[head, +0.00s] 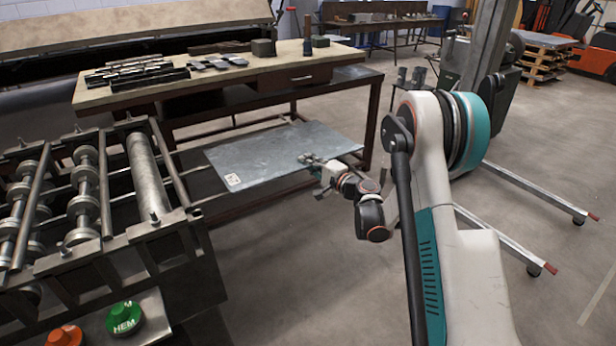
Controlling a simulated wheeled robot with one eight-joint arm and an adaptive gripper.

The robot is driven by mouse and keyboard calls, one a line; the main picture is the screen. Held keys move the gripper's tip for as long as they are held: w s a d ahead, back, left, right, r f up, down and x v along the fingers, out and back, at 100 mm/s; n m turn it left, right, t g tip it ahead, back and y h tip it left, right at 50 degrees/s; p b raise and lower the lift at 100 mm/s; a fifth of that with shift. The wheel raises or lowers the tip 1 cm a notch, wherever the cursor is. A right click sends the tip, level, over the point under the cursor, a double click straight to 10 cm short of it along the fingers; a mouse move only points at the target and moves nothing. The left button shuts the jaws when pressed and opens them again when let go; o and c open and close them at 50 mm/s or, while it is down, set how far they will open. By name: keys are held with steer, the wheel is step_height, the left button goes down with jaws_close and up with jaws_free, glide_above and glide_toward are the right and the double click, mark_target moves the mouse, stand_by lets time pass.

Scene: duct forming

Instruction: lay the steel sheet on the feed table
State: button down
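The steel sheet (265,158) is a flat, grey, roughly rectangular plate with a small white label near its left corner. It lies about level, right of the roller machine and in front of the workbench. My gripper (309,161) is at the sheet's near edge, right of its middle, with a finger showing over the top face. It appears shut on that edge; the finger beneath is hidden. Dark rails (208,199) run from the machine under the sheet's left part and look like the feed table. Whether the sheet touches them I cannot tell.
The roller machine (150,178) stands at the left, with a green button (124,318) and an orange button (63,336) in front. A workbench (215,77) with metal parts is behind the sheet. A wheeled lift (500,85) stands at the right. The floor in front of the sheet is clear.

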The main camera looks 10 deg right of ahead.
step_height(320, 180, down, 4)
steer(key=shift+f+b, duration=0.15)
steer(key=shift+b, duration=0.8)
steer(key=c, duration=1.8)
jaws_free()
steer(key=v, duration=1.3)
steer(key=shift+s+f, duration=0.15)
steer(key=shift+s, duration=0.25)
